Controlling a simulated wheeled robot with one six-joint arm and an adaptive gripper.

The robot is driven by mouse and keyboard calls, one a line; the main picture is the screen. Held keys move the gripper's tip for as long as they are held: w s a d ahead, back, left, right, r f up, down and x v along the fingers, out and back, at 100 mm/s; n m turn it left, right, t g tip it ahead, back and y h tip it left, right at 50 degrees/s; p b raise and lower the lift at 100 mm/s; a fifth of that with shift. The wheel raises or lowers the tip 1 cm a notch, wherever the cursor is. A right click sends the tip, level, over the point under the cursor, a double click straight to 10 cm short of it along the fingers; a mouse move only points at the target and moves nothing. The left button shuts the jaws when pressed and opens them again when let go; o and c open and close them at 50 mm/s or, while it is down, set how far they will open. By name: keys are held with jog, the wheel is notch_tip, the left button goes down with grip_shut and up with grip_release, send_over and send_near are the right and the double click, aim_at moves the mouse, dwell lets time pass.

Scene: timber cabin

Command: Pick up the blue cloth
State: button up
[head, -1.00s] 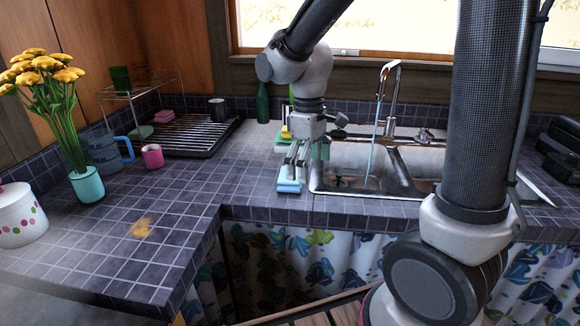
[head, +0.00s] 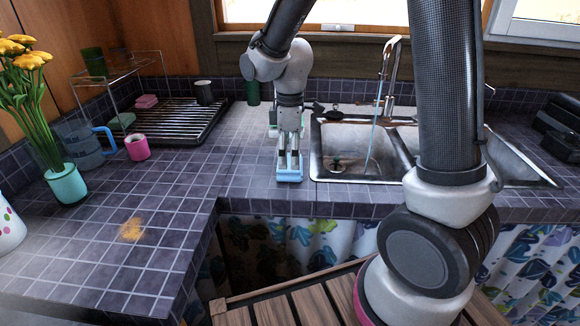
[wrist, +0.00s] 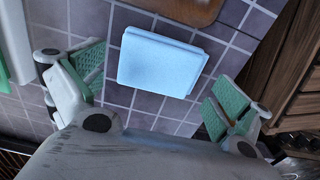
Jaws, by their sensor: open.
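The blue cloth (wrist: 160,64) is a folded light-blue rectangle lying flat on the dark tiled counter. In the head view the cloth (head: 289,175) lies near the counter's front edge, left of the sink. My gripper (head: 289,160) points down over the cloth. In the wrist view my gripper (wrist: 155,92) is open, with one green-padded finger to each side of the cloth and a gap on both sides. The cloth is not held. The exact height of the fingertips above the counter is hard to tell.
The sink (head: 345,150) with a running tap is right of the cloth. A dish rack (head: 175,125), pink mug (head: 137,147), blue jug (head: 85,148) and flower vase (head: 66,184) stand to the left. The counter (head: 240,165) just left of the cloth is clear.

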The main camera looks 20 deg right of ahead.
aim_at(289, 162)
notch_tip(289, 162, down, 2)
jog(key=shift+f, duration=0.25)
jog(key=c, duration=0.7)
jog(key=shift+r, duration=0.1)
notch_tip(289, 162, up, 10)
jog(key=o, duration=0.4)
jog(key=shift+c, duration=0.2)
jog(key=c, duration=0.3)
jog(key=shift+c, duration=0.2)
jog(key=shift+a, duration=0.1)
